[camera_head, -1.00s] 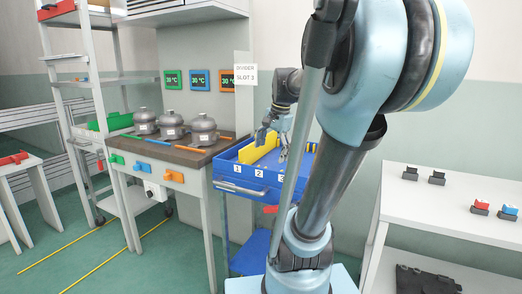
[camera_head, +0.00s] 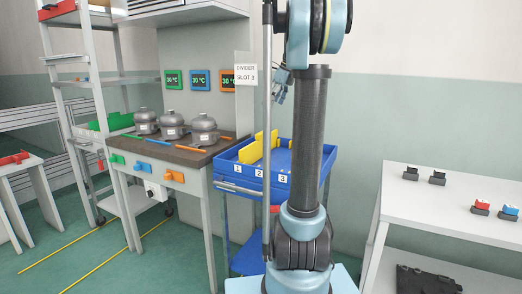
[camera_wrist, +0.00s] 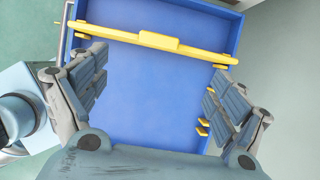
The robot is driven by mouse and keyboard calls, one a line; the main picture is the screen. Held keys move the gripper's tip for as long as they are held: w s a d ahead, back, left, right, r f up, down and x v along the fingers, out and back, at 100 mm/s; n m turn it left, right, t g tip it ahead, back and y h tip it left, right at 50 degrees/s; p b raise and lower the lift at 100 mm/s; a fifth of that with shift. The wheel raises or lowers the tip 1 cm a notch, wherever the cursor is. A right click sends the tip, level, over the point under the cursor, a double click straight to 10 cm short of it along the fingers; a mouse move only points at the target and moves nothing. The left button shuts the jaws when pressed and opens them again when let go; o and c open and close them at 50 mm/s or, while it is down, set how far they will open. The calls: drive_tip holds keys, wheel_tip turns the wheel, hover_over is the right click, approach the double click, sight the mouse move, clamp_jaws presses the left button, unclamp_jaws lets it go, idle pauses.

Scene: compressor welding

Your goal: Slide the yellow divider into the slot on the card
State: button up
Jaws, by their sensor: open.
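The yellow divider (camera_head: 259,146) stands on edge in the blue tray (camera_head: 232,183) on the cart. In the wrist view the divider (camera_wrist: 165,42) spans the tray near its upper end, close to yellow clips at both side walls. Whether it is fully seated is unclear. The tray front has labels 1, 2 and 3; the divider's near end shows behind labels 1 and 2. My gripper (camera_wrist: 158,85) is open and empty, above the tray and apart from the divider. In the head view the gripper (camera_head: 279,90) is partly hidden by my arm. The card (camera_head: 246,76) reads "DIVIDER SLOT", with its number hard to read.
More yellow clips (camera_wrist: 203,127) sit along the tray's right wall in the wrist view. A workbench (camera_head: 187,158) with grey pots stands left of the cart. A white table (camera_head: 455,212) with small parts stands right. The air above the tray is mostly clear.

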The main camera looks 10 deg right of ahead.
sight(261, 132)
drive_tip(key=x, duration=1.6)
drive_tip(key=shift+a+f, duration=0.1)
drive_tip(key=shift+f, duration=0.25)
drive_tip(key=shift+s, duration=0.1)
drive_tip(key=c, duration=1.6)
drive_tip(key=shift+o, duration=0.2)
